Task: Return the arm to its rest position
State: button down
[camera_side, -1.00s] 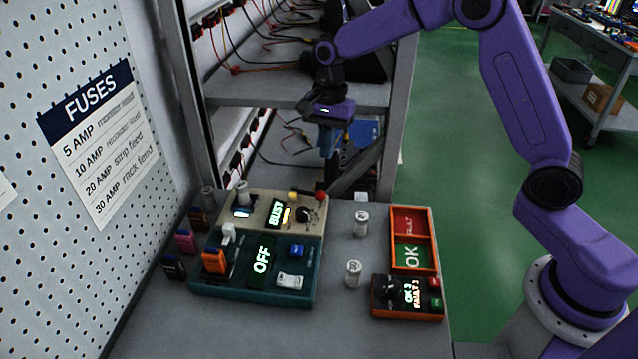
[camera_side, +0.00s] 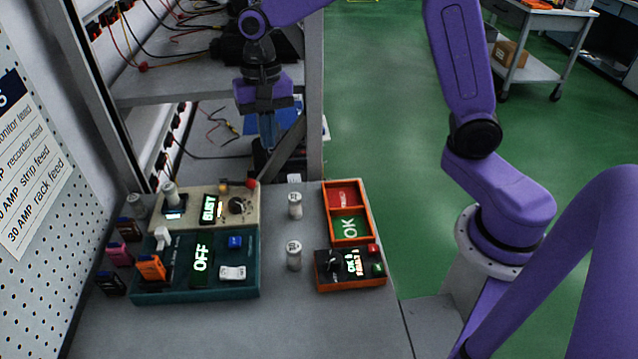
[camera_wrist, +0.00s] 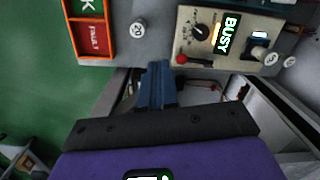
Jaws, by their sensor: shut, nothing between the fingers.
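My gripper (camera_side: 268,143) hangs pointing down in front of the rack shelves, beyond the back edge of the bench. Its two blue fingers are together, with nothing between them. In the wrist view the closed fingers (camera_wrist: 157,68) point toward the bench edge, apart from the devices there. My purple arm arches over from its base at the right.
The grey bench (camera_side: 330,325) bears a beige box reading BUSY (camera_side: 235,188), a teal box reading OFF (camera_side: 215,290), an orange-rimmed OK/fault tray (camera_side: 370,225), a counter box (camera_side: 335,283) and small cylinders (camera_side: 294,255). The rack post (camera_side: 314,110) stands close right of my gripper.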

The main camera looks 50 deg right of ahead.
jog(key=s+d+n, duration=0.3)
jog(key=s+n, duration=0.6)
jog(key=s, duration=0.4)
jog(key=s+d+n, duration=0.4)
jog(key=s+n, duration=0.5)
jog(key=s, duration=0.5)
jog(key=shift+d+f+n+t, duration=0.15)
jog(key=shift+f+n+t, duration=0.05)
jog(key=shift+n+t, duration=0.1)
dwell(2.2)
